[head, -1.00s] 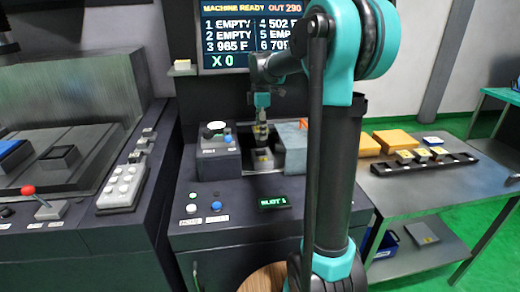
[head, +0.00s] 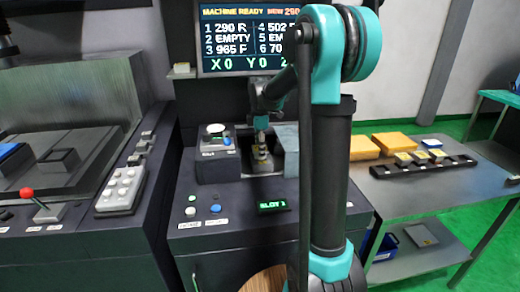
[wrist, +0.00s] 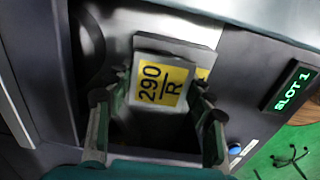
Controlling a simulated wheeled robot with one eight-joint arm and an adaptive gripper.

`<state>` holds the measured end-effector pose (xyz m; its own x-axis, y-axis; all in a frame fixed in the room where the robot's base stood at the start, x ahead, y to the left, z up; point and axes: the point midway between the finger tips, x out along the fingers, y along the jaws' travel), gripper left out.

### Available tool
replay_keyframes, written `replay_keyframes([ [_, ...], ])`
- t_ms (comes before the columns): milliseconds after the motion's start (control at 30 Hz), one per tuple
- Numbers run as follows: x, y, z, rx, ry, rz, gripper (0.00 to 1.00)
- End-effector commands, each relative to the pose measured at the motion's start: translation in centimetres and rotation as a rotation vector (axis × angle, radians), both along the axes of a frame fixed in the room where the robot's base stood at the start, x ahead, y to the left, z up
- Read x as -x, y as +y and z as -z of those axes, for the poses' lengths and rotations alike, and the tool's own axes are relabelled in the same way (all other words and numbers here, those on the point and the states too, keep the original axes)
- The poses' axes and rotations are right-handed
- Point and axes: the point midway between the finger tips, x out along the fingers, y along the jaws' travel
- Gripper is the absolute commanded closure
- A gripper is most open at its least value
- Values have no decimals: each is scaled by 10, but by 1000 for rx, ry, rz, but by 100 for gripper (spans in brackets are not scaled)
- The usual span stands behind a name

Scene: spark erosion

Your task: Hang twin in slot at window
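The twin is a small block with a yellow label reading 290 R (wrist: 160,85). It is in the opening of the machine, the window (wrist: 155,135), against a grey holder. My gripper (wrist: 160,82) has one finger close against each side of the twin and appears shut on it; the exact contact is hard to see. In the head view my gripper (head: 261,140) reaches down into the recess, and the twin there is small and partly hidden. The slot display (head: 272,206) reads SLOT 1. The screen (head: 245,38) lists 290 R at line 1.
My arm covers the right part of the machine. A grey block (head: 288,135) stands right of the recess and a control box (head: 215,160) left of it. On the right table are yellow blocks (head: 393,143) and a black rack (head: 425,168) with several labelled pieces.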

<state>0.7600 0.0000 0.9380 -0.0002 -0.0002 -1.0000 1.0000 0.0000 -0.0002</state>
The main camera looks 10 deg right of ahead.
Motion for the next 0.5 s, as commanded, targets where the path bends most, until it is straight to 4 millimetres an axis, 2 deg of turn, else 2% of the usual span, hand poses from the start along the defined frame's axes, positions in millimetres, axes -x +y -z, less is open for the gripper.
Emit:
replay_keyframes([
  [33,0,0,0,0,0,0,41],
  [133,0,0,0,0,0,0,28],
  [167,0,0,0,0,0,0,27],
  [500,0,0,-3,0,0,0,27],
])
